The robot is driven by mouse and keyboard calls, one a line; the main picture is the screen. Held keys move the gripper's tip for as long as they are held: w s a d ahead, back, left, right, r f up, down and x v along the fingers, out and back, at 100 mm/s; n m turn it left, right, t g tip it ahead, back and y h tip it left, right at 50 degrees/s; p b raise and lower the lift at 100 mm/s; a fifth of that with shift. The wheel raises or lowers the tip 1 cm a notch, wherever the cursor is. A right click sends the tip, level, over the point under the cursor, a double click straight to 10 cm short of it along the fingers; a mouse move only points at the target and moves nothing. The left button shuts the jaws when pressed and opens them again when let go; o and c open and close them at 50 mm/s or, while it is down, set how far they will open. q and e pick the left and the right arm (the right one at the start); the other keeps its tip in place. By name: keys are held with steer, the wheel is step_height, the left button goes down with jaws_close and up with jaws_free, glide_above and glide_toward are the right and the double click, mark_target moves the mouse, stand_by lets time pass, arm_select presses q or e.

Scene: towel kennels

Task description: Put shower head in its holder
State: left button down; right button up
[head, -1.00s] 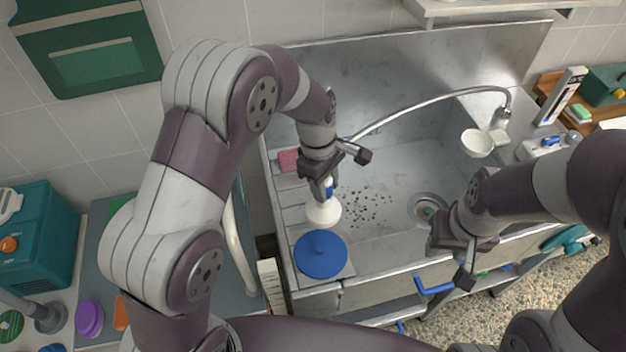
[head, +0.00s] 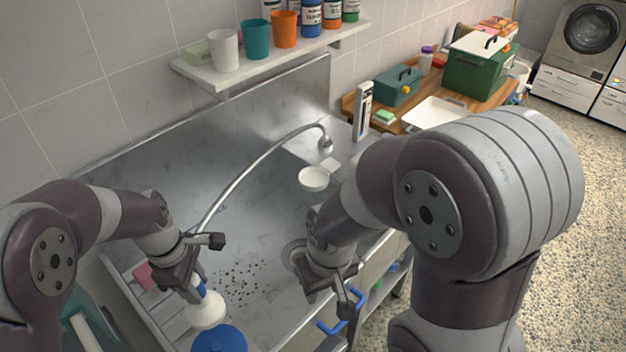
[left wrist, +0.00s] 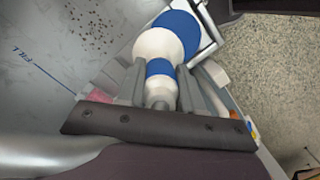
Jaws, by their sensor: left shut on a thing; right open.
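The white shower head (head: 206,310) with a blue band hangs from my left gripper (head: 191,284), over the left ribbed part of the sink. In the left wrist view the shower head (left wrist: 160,68) sits between the two fingers (left wrist: 160,85), which are shut on its neck. A silver hose (head: 246,167) arches from near the left gripper to a fitting at the back right of the sink. A white cup-like piece (head: 313,180), which looks like the holder, is at the sink's right side. My right gripper (head: 338,298) is open and empty by the sink's front edge.
A pink sponge (head: 143,275) lies at the sink's left. Dark specks (head: 242,287) dot the basin. A shelf (head: 268,57) with cups and bottles hangs above.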

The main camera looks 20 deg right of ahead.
arm_select(q)
step_height(320, 180, up, 8)
steer(key=p, duration=0.6)
steer(key=shift+p, duration=0.3)
steer(key=w+d+p, duration=0.6)
steer(key=w+d, duration=0.4)
steer(key=d, duration=0.1)
steer(key=shift+f, duration=0.15)
